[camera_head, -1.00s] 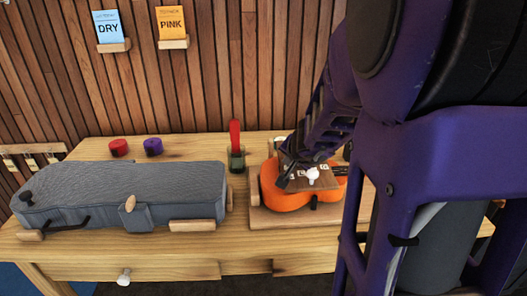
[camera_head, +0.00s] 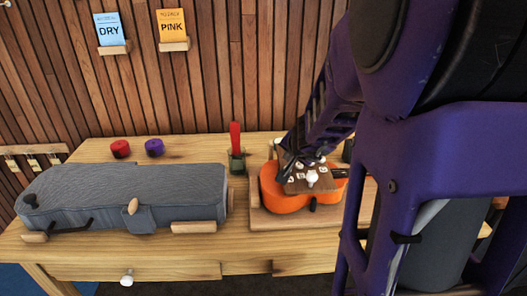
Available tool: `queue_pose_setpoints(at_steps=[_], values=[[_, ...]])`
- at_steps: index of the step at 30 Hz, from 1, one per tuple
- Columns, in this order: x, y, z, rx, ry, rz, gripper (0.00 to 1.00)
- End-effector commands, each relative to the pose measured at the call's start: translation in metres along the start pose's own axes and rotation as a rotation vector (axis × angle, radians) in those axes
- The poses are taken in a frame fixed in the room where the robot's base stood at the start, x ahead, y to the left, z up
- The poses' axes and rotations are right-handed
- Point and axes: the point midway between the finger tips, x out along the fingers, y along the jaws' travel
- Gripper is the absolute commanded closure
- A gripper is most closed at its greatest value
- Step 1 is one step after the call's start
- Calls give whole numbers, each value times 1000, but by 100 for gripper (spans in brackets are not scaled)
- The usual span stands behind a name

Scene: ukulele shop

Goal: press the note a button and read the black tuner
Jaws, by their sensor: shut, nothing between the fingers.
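An orange ukulele (camera_head: 282,202) lies on a wooden stand (camera_head: 262,219) at the right of the workbench. A brown panel (camera_head: 325,185) sits over the ukulele's body and carries several small white pieces with dark marks and a larger white knob (camera_head: 312,177). The letters are too small to read, so I cannot tell which is note A. My gripper (camera_head: 290,171) is shut and empty, pointing down at the panel's far left part; I cannot tell whether it touches. A dark object (camera_head: 347,150) shows partly behind my arm; I cannot tell if it is the black tuner, and no reading shows.
A grey ukulele case (camera_head: 130,185) fills the bench's left half. A red pot (camera_head: 120,149), a purple pot (camera_head: 154,147) and a red upright piece in a dark green base (camera_head: 237,163) stand behind. DRY (camera_head: 109,30) and PINK (camera_head: 171,25) cards hang on the wall.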

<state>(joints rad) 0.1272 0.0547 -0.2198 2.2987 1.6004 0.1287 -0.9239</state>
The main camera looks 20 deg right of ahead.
Motion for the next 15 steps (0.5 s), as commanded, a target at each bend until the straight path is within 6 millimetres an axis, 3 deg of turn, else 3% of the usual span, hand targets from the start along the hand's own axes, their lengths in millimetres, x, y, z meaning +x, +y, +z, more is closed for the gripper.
queue_pose_setpoints(at_steps=[9, 15], values=[[-27, -20, -20, 0, 1, -1, 100], [-32, -24, -24, 1, 1, 0, 100]])
